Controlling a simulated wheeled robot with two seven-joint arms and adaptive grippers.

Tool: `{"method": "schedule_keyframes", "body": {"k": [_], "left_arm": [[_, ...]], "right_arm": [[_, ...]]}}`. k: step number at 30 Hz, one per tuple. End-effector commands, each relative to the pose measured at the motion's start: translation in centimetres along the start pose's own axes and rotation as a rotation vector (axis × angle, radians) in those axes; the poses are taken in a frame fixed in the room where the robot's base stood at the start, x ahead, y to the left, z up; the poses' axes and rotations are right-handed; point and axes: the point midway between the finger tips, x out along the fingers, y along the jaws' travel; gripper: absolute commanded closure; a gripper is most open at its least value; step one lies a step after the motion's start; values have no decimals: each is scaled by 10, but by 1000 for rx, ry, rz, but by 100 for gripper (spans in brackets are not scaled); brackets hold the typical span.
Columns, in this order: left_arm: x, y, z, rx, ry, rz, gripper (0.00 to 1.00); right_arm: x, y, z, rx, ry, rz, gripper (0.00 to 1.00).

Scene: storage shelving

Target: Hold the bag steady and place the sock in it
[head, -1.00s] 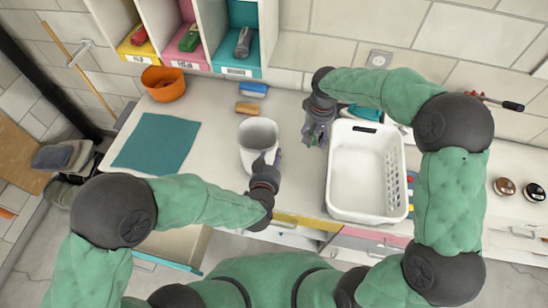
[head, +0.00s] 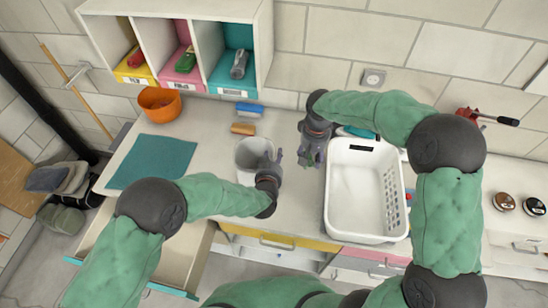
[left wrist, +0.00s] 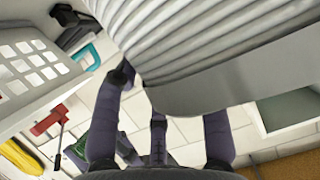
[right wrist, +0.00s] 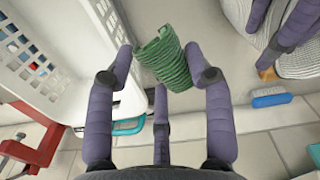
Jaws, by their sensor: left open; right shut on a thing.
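The bag is a pale grey, ribbed, open-topped holder (head: 250,152) standing upright on the counter. Its ribbed side fills the top of the left wrist view (left wrist: 215,50). My left gripper (head: 275,159) is open at the bag's right side, fingers close to its wall; I cannot tell whether they touch. My right gripper (head: 312,158) is shut on the green ribbed sock (right wrist: 165,58), held between its fingertips. It is right of the bag, between it and the white basket. In the head view the sock is mostly hidden by the fingers.
A white basket (head: 341,215) stands right of my right gripper. A teal mat (head: 153,160) lies left of the bag. An orange bowl (head: 160,104), a blue brush (head: 250,110) and a brown block (head: 243,128) are behind. Cubbies (head: 202,82) stand at the back. A drawer (head: 150,262) is open below.

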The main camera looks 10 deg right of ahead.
Motion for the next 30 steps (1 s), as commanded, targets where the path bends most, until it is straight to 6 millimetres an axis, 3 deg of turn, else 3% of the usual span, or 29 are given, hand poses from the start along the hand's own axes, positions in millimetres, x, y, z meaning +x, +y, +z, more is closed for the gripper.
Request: {"method": "schedule_keyframes", "body": {"k": [11,16,25,30], "left_arm": [[5,0,0,0,0,1,57],[5,0,0,0,0,1,100],[5,0,0,0,0,1,100],[5,0,0,0,0,1,100]], "right_arm": [[0,0,0,0,0,0,70],[0,0,0,0,0,0,70],[-1,-1,-1,2,1,0,70],[-11,-19,-13,35,1,0,70]]}}
